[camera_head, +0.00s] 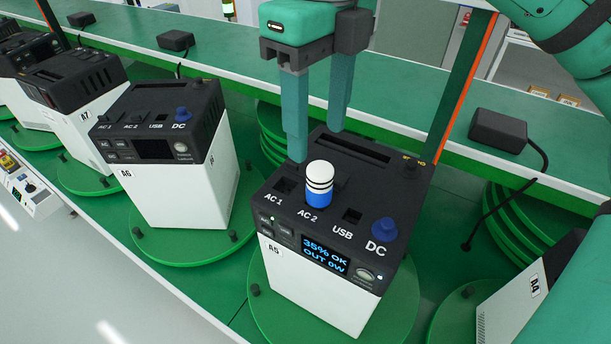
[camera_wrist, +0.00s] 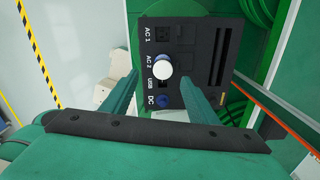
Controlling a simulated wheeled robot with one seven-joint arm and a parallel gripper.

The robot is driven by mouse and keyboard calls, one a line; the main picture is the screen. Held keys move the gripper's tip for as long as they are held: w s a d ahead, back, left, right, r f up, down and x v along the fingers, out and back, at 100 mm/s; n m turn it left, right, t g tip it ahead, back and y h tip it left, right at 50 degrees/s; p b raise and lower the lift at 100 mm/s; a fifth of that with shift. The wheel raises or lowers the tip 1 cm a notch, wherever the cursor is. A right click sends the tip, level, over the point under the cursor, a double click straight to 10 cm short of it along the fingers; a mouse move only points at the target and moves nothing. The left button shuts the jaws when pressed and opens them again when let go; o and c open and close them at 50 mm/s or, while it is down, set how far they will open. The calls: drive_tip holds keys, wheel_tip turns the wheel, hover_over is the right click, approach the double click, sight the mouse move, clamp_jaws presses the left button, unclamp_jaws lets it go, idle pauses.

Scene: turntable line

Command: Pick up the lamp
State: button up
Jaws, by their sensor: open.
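The lamp (camera_head: 319,184) is a small cylinder with a white banded top and a blue base. It stands upright in the AC 2 socket on top of the power station A5 (camera_head: 325,240), whose screen reads 35% OK, OUT 0W. My gripper (camera_head: 315,145) is open above the station, its green fingers pointing down behind and above the lamp, apart from it. In the wrist view the lamp's white top (camera_wrist: 162,66) shows beyond and between the two open fingers (camera_wrist: 158,85).
A blue DC knob (camera_head: 384,229) stands near the lamp on the same top. Station A6 (camera_head: 165,150) is to the left on its own green turntable (camera_head: 190,245). Black adapters, one of them (camera_head: 498,130) at right, sit on the green shelf behind. An orange-edged post (camera_head: 465,85) rises behind right.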

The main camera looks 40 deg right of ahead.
sight(320, 167)
wheel_tip(320, 167, down, 5)
drive_tip(key=f, duration=0.4)
drive_tip(key=shift+d+f, duration=0.1)
drive_tip(key=shift+d, duration=0.2)
drive_tip(key=shift+w+f, duration=0.15)
drive_tip(key=shift+f, duration=0.4)
drive_tip(key=shift+s, duration=0.2)
drive_tip(key=shift+c, duration=0.2)
drive_tip(key=c, duration=1.3)
drive_tip(key=shift+r, duration=0.1)
